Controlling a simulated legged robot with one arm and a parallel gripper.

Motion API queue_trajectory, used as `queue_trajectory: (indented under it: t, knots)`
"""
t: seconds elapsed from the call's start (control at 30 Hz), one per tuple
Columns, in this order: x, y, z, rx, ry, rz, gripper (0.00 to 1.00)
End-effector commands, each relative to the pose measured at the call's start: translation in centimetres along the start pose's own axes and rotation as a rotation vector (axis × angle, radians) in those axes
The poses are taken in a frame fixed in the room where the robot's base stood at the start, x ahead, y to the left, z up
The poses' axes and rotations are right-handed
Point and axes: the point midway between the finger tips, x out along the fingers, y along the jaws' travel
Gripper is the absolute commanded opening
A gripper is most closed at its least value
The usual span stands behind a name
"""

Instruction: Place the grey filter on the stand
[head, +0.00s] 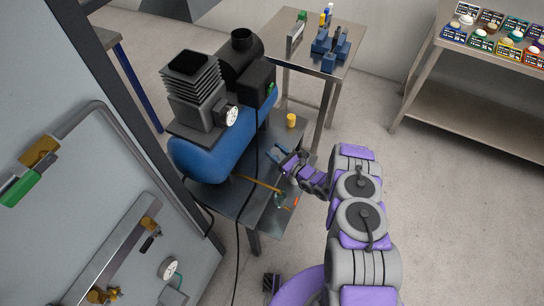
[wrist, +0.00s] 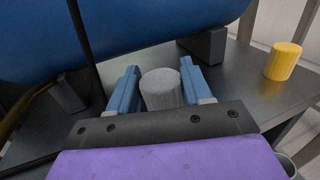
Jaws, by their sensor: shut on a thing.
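My gripper (head: 278,152) is low over the dark metal stand (head: 231,198), in front of the blue tank. In the wrist view its two blue fingers (wrist: 160,72) are shut on the grey filter (wrist: 162,90), a ribbed light-grey cylinder that looks upright. The stand's dark top (wrist: 235,90) lies behind and beside the filter. The filter's lower part is hidden by my gripper, so I cannot tell whether it touches the stand. I cannot make the filter out clearly in the head view.
A yellow cylinder (head: 291,120) stands on the stand's right side, also seen in the wrist view (wrist: 283,61). The blue compressor tank (head: 210,155) sits just behind my fingers. A black cable hangs at left. A steel table (head: 290,55) with blue items is behind.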

Motion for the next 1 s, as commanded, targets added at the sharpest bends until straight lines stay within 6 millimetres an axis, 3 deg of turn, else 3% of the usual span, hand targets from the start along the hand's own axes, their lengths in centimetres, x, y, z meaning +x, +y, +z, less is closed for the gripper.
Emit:
queue_trajectory:
  t: [0.27, 0.47, 0.83, 0.87, 1.0]
  knots:
    - [2.0, 0.5, -0.4, 0.001, 0.000, 0.003, 0.21]
    - [1.9, 0.4, -3.5, -0.001, -0.002, 0.001, 0.21]
    - [1.8, 0.4, -3.9, 0.000, -0.001, 0.001, 0.21]
    - [1.8, 0.3, -3.8, 0.000, -0.001, 0.000, 0.52]
    - [1.8, 0.3, -3.8, 0.000, -0.001, 0.000, 0.65]
